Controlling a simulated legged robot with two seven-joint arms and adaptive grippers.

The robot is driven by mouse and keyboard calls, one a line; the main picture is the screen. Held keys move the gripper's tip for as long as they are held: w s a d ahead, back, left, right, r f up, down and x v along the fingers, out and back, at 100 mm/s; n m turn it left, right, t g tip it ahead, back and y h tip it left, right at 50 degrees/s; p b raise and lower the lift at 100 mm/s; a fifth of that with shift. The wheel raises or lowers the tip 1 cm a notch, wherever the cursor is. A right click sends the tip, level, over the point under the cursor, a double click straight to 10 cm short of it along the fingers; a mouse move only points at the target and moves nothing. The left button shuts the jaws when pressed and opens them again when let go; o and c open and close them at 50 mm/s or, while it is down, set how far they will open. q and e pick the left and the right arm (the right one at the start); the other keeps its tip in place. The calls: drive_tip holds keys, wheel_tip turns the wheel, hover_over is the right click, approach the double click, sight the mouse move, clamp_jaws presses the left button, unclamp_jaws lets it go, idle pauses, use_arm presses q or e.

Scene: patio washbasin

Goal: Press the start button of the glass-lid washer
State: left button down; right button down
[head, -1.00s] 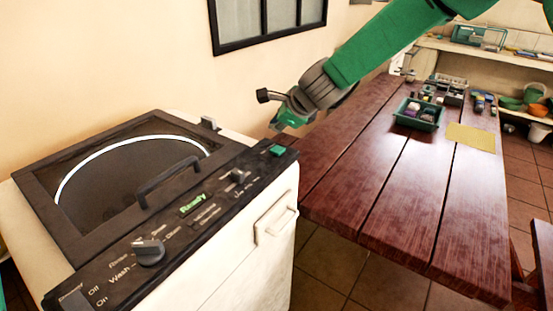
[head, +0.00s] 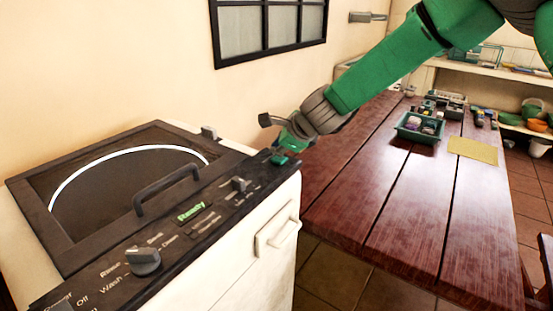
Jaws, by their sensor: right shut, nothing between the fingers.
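The glass-lid washer (head: 250,238) stands at the left with its lid (head: 120,185) down. Its black control panel runs along the front edge, with a grey knob (head: 143,261), a lit green "Ready" display (head: 191,212) and a small slider (head: 239,184). The green start button (head: 280,160) is at the panel's far right end, partly covered by my gripper. My right gripper (head: 284,151) is shut and empty, its tip down at the button; I cannot tell whether it touches. My left gripper is not in view.
A red-brown wooden table (head: 400,200) stands right of the washer, mostly clear. A green tray (head: 420,128) with small items and a yellow cloth (head: 473,150) lie toward its far end. A barred window (head: 268,30) is on the wall behind.

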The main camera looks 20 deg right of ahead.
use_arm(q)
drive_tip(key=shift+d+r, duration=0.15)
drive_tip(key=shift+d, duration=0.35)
use_arm(e)
drive_tip(key=shift+d+f, duration=0.1)
drive_tip(key=shift+d, duration=0.5)
drive_tip(key=shift+a, duration=0.1)
drive_tip(key=shift+a, duration=0.25)
drive_tip(key=shift+a+f, duration=0.15)
drive_tip(key=shift+f, duration=0.05)
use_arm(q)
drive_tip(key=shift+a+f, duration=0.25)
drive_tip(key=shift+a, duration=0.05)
use_arm(e)
drive_tip(key=shift+f, duration=0.1)
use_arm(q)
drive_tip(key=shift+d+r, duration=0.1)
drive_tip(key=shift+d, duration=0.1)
use_arm(e)
drive_tip(key=shift+d, duration=0.35)
